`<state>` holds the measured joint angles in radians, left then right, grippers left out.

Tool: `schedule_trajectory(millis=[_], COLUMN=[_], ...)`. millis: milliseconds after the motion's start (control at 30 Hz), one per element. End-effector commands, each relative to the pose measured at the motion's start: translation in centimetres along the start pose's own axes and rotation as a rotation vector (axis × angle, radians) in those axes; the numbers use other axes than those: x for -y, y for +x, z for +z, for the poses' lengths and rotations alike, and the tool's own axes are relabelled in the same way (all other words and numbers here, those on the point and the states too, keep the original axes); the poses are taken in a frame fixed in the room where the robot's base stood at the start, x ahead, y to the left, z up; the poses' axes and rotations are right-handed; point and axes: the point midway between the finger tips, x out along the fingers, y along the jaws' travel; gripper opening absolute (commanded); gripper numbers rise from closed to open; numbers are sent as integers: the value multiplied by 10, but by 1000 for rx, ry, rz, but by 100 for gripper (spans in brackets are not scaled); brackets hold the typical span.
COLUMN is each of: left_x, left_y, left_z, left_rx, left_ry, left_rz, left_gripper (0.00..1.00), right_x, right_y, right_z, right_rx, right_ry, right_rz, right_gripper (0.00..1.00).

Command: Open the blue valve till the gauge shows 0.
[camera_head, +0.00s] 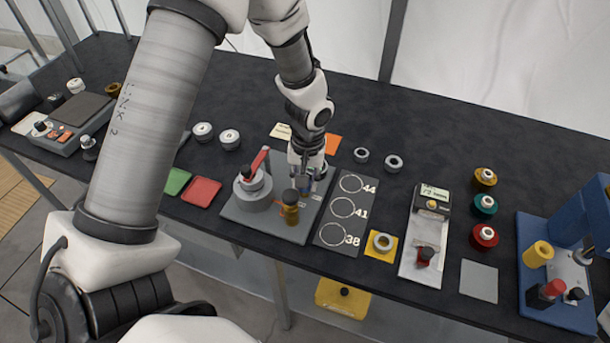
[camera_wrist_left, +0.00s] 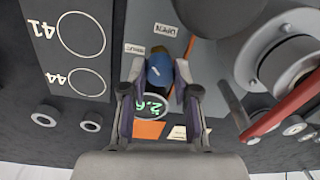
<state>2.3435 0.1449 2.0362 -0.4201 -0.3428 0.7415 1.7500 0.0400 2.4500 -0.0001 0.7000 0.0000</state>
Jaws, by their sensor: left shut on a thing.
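My left gripper (camera_head: 306,181) reaches down over the grey plate (camera_head: 243,222) in the middle of the table. In the left wrist view its two fingers (camera_wrist_left: 160,76) are closed on the sides of the blue valve (camera_wrist_left: 159,68). The round gauge (camera_wrist_left: 152,107) sits just beyond the valve, between the fingers; its green digits look like 2.6, partly cut off. In the head view the gripper mostly hides the valve and gauge. My right gripper is not in view.
On the same plate stand a grey cylinder with a red lever (camera_head: 257,165) and a dark, brass-coloured knob (camera_head: 290,206), both close to the gripper. A dark panel with numbered circles (camera_head: 336,233) lies to the right. Small weighing rings (camera_head: 393,163) stand behind it.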

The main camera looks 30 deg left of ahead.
Motion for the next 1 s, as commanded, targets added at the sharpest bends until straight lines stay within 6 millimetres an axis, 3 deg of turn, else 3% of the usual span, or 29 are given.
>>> schedule_trajectory(millis=[600,1000], left_x=[0,0], left_y=[1,2], left_z=[2,2], left_rx=[-18,-26], left_ry=[567,780], left_rz=[0,1], left_gripper=[0,0], right_x=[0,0], right_y=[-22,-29], right_z=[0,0], right_rx=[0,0], right_ry=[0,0], right_rz=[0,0], right_gripper=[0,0])
